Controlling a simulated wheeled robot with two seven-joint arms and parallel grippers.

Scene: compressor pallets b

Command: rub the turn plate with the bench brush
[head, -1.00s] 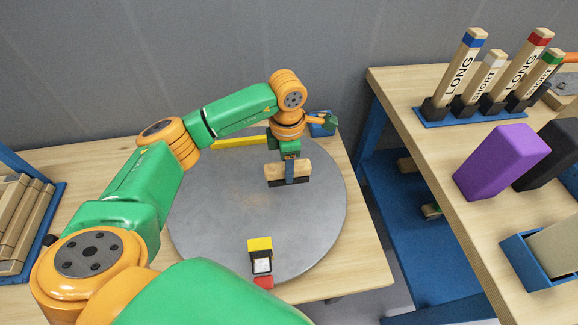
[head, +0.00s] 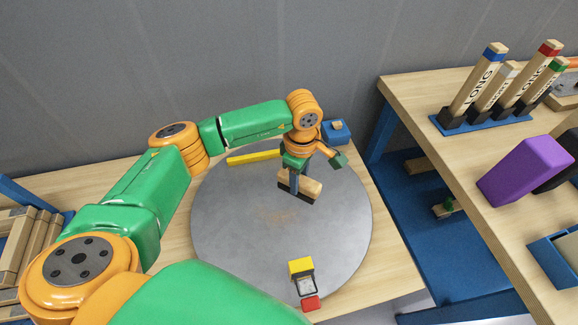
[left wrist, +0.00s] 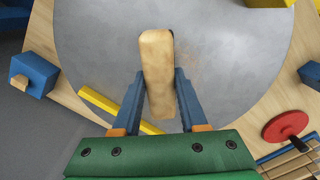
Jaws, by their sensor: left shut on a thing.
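The turn plate (head: 235,235) is a large round grey disc lying flat on a wooden bench, with a faint brownish smear (head: 275,216) near its middle. My left gripper (head: 294,181) is over the far part of the plate, shut on the bench brush (head: 312,188). The brush has a pale wooden block and dark bristles pointing down. In the left wrist view the brush's wooden block (left wrist: 158,62) sits between the two blue fingers (left wrist: 158,88), over the grey plate (left wrist: 95,40). I cannot tell whether the bristles touch the plate. My right gripper is out of view.
A yellow bar (head: 253,157) and a blue block (head: 336,131) lie by the plate's far edge. A yellow-and-red clamp-like piece (head: 304,278) is at its near edge. A second bench (head: 440,120) to the right holds labelled sticks (head: 478,80) and a purple block (head: 525,172).

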